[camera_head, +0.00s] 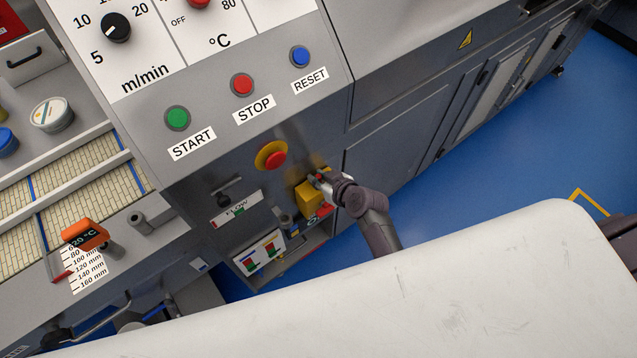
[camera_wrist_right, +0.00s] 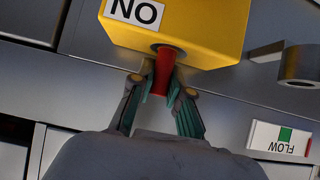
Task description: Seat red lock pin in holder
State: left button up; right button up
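In the head view my right gripper (camera_head: 319,180) is at the yellow holder (camera_head: 308,197) on the machine's front, and the pin cannot be made out clearly. My left gripper is not in view.
A red-and-yellow stop button (camera_head: 271,155) is above the holder. A FLOW label (camera_head: 237,208) is to its left, and a shelf with small items is below. A large white surface (camera_head: 430,285) fills the foreground. Blue floor (camera_head: 520,165) lies open at right.

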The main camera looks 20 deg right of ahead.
grip_shut()
